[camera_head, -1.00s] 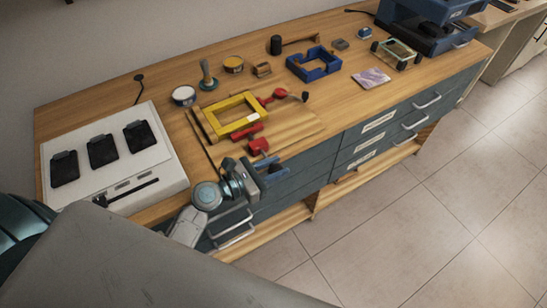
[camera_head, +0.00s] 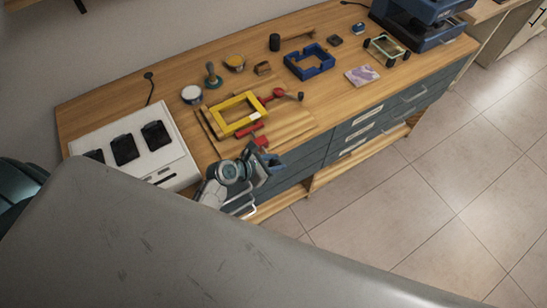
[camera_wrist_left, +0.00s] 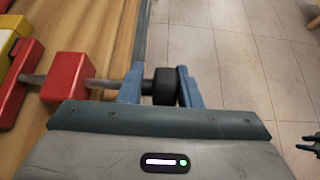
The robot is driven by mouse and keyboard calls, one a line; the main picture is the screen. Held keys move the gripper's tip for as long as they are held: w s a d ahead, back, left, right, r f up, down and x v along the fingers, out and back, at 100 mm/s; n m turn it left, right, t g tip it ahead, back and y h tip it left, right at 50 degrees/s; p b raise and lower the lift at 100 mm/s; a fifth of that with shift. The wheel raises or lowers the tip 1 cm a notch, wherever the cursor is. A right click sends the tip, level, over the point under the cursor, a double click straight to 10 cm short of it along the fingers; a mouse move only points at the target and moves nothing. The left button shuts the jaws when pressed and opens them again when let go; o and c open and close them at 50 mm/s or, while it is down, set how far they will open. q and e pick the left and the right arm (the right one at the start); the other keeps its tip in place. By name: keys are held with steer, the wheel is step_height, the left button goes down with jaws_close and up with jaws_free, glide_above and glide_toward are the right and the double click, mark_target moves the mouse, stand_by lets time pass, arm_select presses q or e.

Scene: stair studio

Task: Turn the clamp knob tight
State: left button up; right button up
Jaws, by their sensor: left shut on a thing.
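The clamp has a red block (camera_wrist_left: 68,75) at the bench's front edge, with a metal screw running from it to a black knob (camera_wrist_left: 166,86). My left gripper (camera_wrist_left: 160,88) is shut on this knob, one blue finger on each side. In the head view my left gripper (camera_head: 272,163) is just in front of the clamp's red block (camera_head: 261,142) and hides the knob. A yellow frame (camera_head: 221,105) lies on a wooden board behind the clamp. A dark pronged shape at the right edge of the left wrist view may be my right gripper (camera_wrist_left: 308,146); its jaws are unclear.
A white panel with black devices (camera_head: 95,133) lies to the left. A red piece with a black end (camera_head: 278,93), a blue frame (camera_head: 296,69) and several small items stand behind and to the right. Drawers with handles are below; the floor in front is clear.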

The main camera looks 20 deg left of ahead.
arm_select(q)
steer(key=shift+s+d+f+g, duration=0.15)
steer(key=shift+s+f+g, duration=0.15)
steer(key=shift+f+g, duration=0.1)
steer(key=o, duration=0.8)
steer(key=shift+r, duration=0.1)
steer(key=shift+d+r+y, duration=0.2)
steer(key=shift+y, duration=0.1)
steer(key=shift+w, duration=0.1)
steer(key=shift+a+r, duration=0.1)
steer(key=shift+b+v, duration=1.1)
steer(key=shift+v, duration=4.25)
steer(key=shift+a, duration=0.1)
